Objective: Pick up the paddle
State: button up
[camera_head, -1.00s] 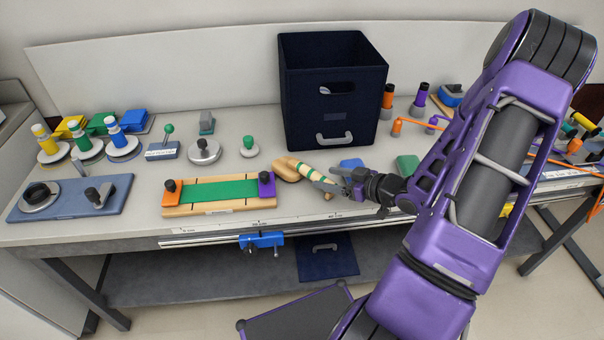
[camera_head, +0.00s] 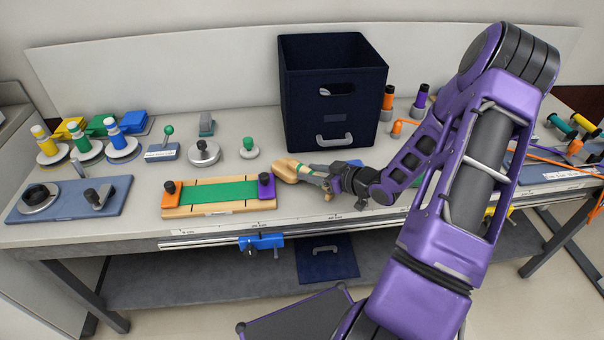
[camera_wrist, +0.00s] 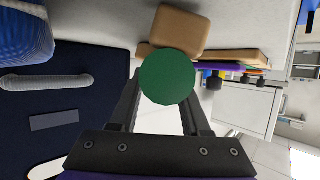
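The paddle (camera_head: 285,170) lies on the bench just right of the green-topped board, its rounded tan wooden head to the left. My gripper (camera_head: 325,180) is low over the bench at the paddle's handle and hides most of it. In the wrist view, the round green handle end (camera_wrist: 167,77) faces the camera between my fingers, and the tan head (camera_wrist: 178,30) is beyond it. My gripper (camera_wrist: 167,100) has its fingers apart, one on each side of the handle. Any contact with the handle is hidden by the green end.
A navy fabric bin (camera_head: 333,100) stands close behind the paddle; its grey handle (camera_wrist: 45,81) shows in the wrist view. The board (camera_head: 218,196), with orange and purple clamps, is left of the paddle. Knobs and levers stand further left. Orange and purple pegs are to the right.

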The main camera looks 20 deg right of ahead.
grip_shut()
